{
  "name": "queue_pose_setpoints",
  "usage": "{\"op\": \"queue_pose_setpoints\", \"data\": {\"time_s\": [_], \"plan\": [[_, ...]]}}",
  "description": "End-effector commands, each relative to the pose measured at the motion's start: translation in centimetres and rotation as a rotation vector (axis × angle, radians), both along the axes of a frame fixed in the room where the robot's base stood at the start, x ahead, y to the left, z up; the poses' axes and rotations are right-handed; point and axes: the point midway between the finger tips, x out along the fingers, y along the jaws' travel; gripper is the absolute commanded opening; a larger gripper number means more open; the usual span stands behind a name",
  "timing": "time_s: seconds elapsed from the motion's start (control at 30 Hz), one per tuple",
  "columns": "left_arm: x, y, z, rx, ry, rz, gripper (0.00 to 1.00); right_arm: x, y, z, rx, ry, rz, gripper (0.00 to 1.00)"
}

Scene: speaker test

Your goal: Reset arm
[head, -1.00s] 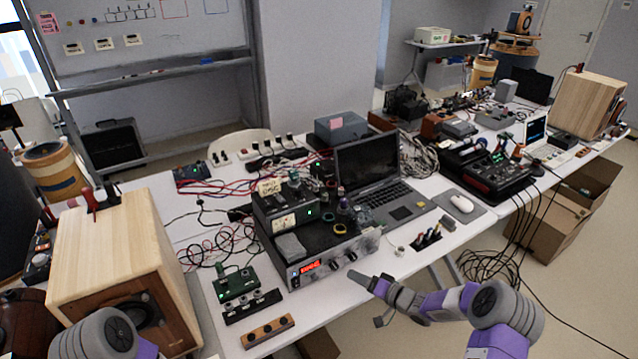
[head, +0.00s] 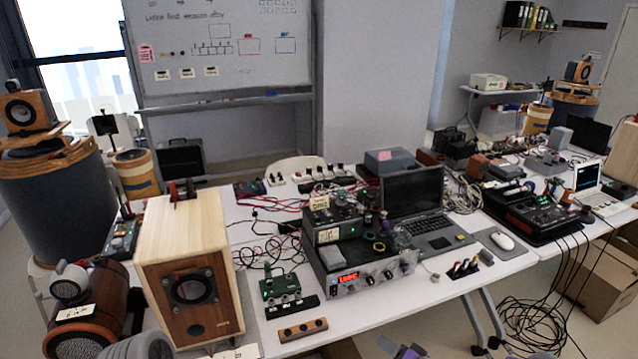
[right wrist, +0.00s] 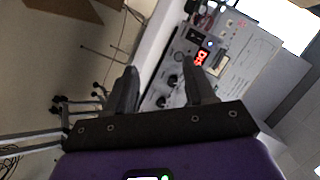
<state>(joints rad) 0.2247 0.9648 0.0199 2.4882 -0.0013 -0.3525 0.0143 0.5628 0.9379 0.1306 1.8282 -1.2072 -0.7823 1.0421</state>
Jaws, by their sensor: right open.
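My right gripper (right wrist: 163,88) shows in the right wrist view as two dark fingers set wide apart. It is open, with nothing between the fingers. Past the fingers, the front panel of the bench instrument (right wrist: 176,82) with its red display shows. In the head view only a small grey and purple part of my right arm shows at the bottom edge, in front of the table. A grey rounded part of my left arm shows at the bottom left. My left gripper is not in view.
The white table (head: 370,318) carries a wooden speaker (head: 190,270), the instrument (head: 375,278) with a red display, a laptop (head: 415,200), a green circuit board (head: 280,287) and tangled cables. Black cables hang off its right side near a cardboard box (head: 608,278). Floor is free in front.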

Motion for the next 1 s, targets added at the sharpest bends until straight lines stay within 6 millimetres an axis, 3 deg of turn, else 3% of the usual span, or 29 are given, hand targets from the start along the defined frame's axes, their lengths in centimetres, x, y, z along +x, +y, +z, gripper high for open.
{"op": "queue_pose_setpoints", "data": {"time_s": [0.17,0.27,0.37,0.5,0.6,0.7,0.83,1.0], "plan": [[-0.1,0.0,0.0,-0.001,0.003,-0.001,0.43,-2.8,2.8,-3.0,-0.064,0.115,-0.017,0.54],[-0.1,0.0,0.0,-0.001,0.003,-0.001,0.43,-5.8,4.8,-5.2,-0.124,0.216,-0.011,0.54],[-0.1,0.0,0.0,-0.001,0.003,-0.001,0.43,-10.6,7.0,-7.8,-0.208,0.359,0.022,0.54],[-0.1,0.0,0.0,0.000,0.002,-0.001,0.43,-19.0,9.4,-10.4,-0.332,0.579,0.115,0.54],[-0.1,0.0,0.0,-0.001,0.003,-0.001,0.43,-24.3,10.2,-11.2,-0.397,0.707,0.189,0.54],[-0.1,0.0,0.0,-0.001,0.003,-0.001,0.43,-28.2,10.6,-11.2,-0.436,0.796,0.246,0.54],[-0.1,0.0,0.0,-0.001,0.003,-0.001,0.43,-30.6,10.7,-11.2,-0.461,0.850,0.283,0.54],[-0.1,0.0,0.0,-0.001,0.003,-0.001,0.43,-30.9,10.7,-11.1,-0.464,0.859,0.288,0.54]]}}
